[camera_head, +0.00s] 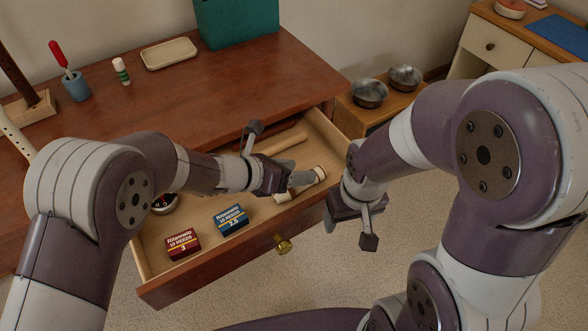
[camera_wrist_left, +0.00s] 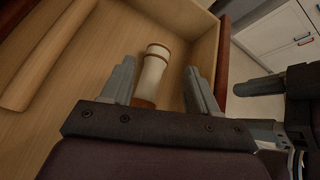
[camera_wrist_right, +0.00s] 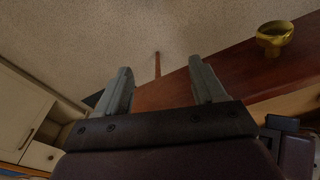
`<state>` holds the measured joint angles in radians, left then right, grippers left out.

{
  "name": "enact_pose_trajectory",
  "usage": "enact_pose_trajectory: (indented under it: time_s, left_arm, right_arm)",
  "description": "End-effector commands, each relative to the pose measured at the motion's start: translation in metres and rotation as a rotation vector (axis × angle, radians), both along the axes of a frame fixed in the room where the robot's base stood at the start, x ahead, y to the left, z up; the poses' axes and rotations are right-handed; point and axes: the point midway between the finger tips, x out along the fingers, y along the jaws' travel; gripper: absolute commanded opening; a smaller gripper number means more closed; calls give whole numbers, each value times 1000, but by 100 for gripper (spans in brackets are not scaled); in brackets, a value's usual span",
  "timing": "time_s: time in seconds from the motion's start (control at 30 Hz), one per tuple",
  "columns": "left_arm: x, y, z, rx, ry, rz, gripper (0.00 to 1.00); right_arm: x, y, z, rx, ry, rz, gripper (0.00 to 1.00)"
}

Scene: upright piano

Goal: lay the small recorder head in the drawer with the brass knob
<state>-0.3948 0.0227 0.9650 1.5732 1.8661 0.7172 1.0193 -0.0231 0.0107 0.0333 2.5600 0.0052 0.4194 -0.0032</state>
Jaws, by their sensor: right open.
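The small recorder head (camera_head: 314,180), a cream tube with brown bands, lies in the right part of the open drawer (camera_head: 215,262). In the left wrist view the recorder head (camera_wrist_left: 153,72) lies between and beyond the spread fingers, with gaps at both sides. My left gripper (camera_head: 278,156) is open over the drawer and hides part of the head in the head view. The drawer's front bears a brass knob (camera_head: 283,246), also seen in the right wrist view (camera_wrist_right: 275,37). My right gripper (camera_head: 350,229) is open and empty, outside the drawer to the right of the knob.
The drawer also holds a red box (camera_head: 182,244), a blue box (camera_head: 231,220), a dark round item (camera_head: 164,203) and a pale wooden rod (camera_head: 282,143). Two metal bowls (camera_head: 368,92) stand on a low wooden stand behind. The desk top (camera_head: 225,95) is mostly clear.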

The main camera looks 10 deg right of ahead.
Motion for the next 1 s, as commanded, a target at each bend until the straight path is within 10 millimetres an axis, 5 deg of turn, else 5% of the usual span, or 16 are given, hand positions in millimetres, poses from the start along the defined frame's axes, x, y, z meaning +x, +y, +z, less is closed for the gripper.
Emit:
enact_pose_trajectory:
  time_s: [0.27,0.7,1.0]
  left_arm:
    - [-2,8,7,0,0,1,60]
    - [-32,92,63,0,-1,4,60]
    - [-37,102,66,0,1,1,60]
  right_arm:
    - [0,0,5,0,0,0,69]
    - [0,0,37,0,0,0,69]
    - [0,0,38,0,0,0,69]
